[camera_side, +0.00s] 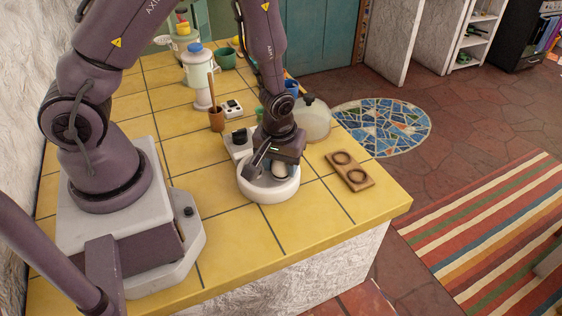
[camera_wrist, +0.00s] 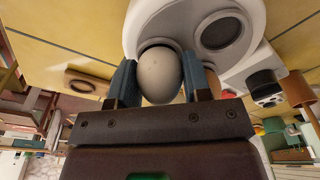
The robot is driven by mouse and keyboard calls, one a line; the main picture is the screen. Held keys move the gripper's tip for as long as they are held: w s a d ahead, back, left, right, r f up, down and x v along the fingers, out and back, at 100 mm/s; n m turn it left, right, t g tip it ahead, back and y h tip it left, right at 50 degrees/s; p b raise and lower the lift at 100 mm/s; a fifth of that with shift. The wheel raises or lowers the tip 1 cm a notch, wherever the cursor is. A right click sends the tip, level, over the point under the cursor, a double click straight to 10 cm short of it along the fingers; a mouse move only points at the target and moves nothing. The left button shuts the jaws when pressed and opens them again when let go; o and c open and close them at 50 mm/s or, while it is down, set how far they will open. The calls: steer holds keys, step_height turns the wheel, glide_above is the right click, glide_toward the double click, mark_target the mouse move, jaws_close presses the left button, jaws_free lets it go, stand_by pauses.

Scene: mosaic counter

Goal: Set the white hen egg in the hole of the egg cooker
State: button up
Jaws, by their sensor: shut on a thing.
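The white hen egg (camera_wrist: 160,75) is between the two fingers of my gripper (camera_wrist: 161,84) in the wrist view, with the fingers shut on its sides. In the side view my gripper (camera_side: 273,168) is low over the round white egg cooker (camera_side: 268,192), and the egg (camera_side: 280,172) shows pale beneath it. In the wrist view the egg cooker (camera_wrist: 185,12) lies behind the egg. A dark rim shows around the egg's far end, at one hole. Another dark round hole (camera_wrist: 222,33) is open and empty. How deep the egg sits is hidden.
A wooden holder (camera_side: 364,183) with two round recesses lies right of the cooker, empty. A clear domed lid (camera_side: 313,122) stands behind it. A brown cup (camera_side: 217,124), a white-and-blue jar (camera_side: 198,76) and a green bowl (camera_side: 227,59) stand further back. The front counter is clear.

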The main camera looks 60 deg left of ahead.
steer(key=o, duration=0.8)
steer(key=shift+r, duration=3.5)
